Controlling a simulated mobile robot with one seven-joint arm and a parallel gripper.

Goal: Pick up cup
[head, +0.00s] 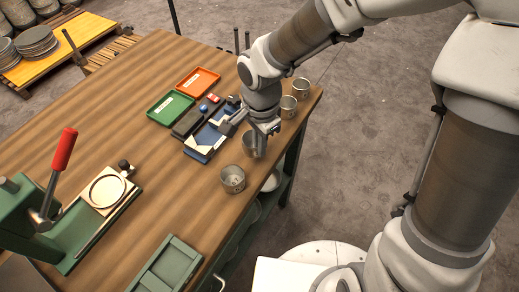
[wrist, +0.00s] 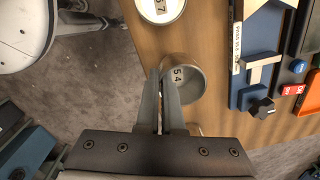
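Several grey metal cups stand along the wooden table's right edge. My gripper (head: 262,142) is down at one cup (head: 249,143), which it partly hides in the head view. In the wrist view this cup (wrist: 185,78) has "54" marked inside. The two fingers (wrist: 160,75) are close together at its left rim, one on each side of the wall, and look shut on it. Whether the cup is off the table cannot be told. Another cup (head: 232,179) stands nearer the front, and two more, the closer one (head: 288,106) and the farther one (head: 301,88), stand behind my gripper.
A blue fixture (head: 206,140), a green tray (head: 171,107) and an orange tray (head: 197,81) lie left of my gripper. A green press with a red handle (head: 64,149) stands at the left. A green box (head: 168,265) is at the front. The table's middle is clear.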

